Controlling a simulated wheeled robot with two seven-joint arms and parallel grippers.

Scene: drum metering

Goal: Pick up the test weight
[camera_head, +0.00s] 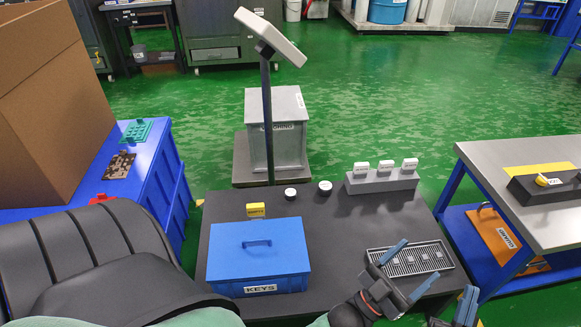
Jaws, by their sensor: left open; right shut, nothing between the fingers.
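No object in view is plainly marked as the test weight. Two small dark round pieces with white tops, the left one (290,193) and the right one (325,187), stand apart on the dark table (345,235). A small yellow block (256,210) with a label too small to read is behind the blue box. My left gripper (421,258) is open and empty, its blue fingers spread over the slotted tray (381,268). My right gripper (467,305) is shut and empty at the bottom edge, partly cut off.
A blue KEYS box (258,252) stands on the table's left. A grey holder (382,183) with three white tags is at the back right. Behind the table, a grey bin (287,140) stands by a display post (267,110). A metal-topped bench (510,165) is to the right.

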